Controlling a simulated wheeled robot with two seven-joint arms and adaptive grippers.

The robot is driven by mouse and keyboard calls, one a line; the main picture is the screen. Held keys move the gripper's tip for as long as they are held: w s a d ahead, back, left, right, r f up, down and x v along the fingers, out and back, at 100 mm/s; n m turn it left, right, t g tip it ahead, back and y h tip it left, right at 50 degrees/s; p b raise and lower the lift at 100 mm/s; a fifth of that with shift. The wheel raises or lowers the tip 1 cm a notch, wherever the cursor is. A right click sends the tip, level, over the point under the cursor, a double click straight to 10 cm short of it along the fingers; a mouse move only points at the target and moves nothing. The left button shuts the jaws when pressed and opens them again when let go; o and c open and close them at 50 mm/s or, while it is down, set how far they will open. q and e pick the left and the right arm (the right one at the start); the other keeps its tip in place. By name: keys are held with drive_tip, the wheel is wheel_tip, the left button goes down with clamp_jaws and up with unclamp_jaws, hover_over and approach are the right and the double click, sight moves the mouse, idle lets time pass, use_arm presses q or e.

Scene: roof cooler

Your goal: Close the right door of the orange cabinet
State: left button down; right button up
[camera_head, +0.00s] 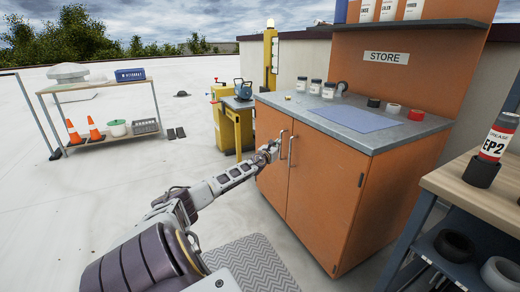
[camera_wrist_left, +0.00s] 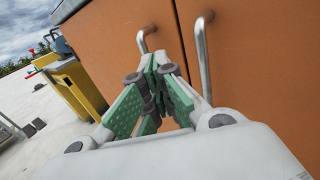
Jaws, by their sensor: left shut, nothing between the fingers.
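The orange cabinet (camera_head: 415,165) stands at the right of the head view, under a grey worktop. Its right door (camera_head: 322,195) looks flush with the front, and its bar handle (camera_head: 290,152) stands upright near the middle seam. The left door (camera_head: 272,175) also looks flush, with its own handle (camera_head: 281,140). My left gripper (camera_head: 272,147) is shut and empty in front of the doors, close to the two handles. In the left wrist view its green-padded fingers (camera_wrist_left: 160,70) meet between the left handle (camera_wrist_left: 143,38) and right handle (camera_wrist_left: 202,55). Contact cannot be told. My right gripper is out of view.
Jars and tape rolls stand on the worktop (camera_head: 350,122). A workbench (camera_head: 470,185) with a grease can (camera_head: 497,138) is close on the right. A yellow stand (camera_head: 237,128) is left of the cabinet. Open floor lies to the left around a grey mat (camera_head: 250,265).

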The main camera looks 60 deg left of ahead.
use_arm(q)
drive_tip(key=s+a, duration=0.3)
drive_tip(key=s, duration=0.5)
drive_tip(key=shift+s, duration=0.3)
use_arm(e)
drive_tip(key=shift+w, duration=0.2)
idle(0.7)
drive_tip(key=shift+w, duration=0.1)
use_arm(q)
drive_tip(key=shift+r, duration=0.1)
idle(0.4)
